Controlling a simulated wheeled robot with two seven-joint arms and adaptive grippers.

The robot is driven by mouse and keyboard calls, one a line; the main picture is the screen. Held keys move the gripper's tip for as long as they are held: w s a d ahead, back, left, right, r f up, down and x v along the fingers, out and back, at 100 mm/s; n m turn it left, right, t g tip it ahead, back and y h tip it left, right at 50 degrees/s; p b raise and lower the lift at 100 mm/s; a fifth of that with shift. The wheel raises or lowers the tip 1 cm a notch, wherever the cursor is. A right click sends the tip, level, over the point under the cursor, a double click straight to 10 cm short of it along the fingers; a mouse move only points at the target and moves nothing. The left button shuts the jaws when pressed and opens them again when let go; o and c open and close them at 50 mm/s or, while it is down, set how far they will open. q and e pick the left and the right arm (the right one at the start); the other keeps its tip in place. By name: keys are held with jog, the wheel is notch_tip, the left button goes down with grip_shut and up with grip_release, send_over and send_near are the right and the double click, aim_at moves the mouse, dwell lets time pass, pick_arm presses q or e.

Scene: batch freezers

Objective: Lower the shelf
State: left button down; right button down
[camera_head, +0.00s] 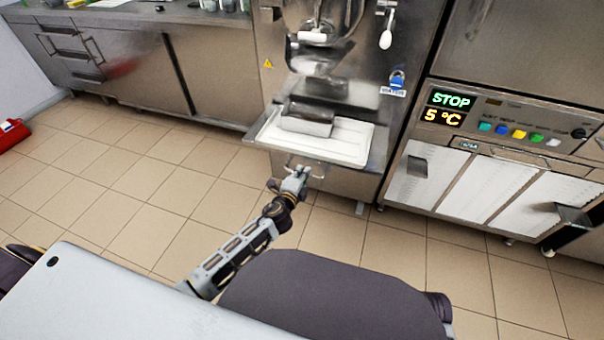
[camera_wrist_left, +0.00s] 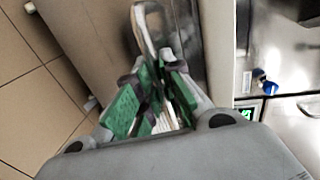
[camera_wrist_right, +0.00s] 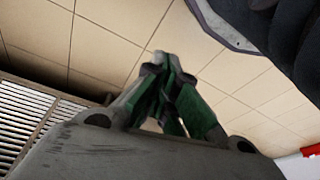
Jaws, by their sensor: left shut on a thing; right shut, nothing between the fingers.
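The metal shelf (camera_head: 264,127) juts from the front of the batch freezer (camera_head: 350,90) and looks about level in the head view. A white tray (camera_head: 352,146) lies on it, with a metal pan (camera_head: 308,120) on the tray.
A steel counter (camera_head: 215,65) with drawers stands at the left. A unit with a lit STOP and 5 °C display (camera_head: 448,108) stands at the right. A red object (camera_head: 14,133) lies on the floor at far left. The tiled floor (camera_head: 130,165) at the left is clear.

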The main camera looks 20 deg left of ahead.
pick_arm(q)
jog(key=shift+f, duration=0.1)
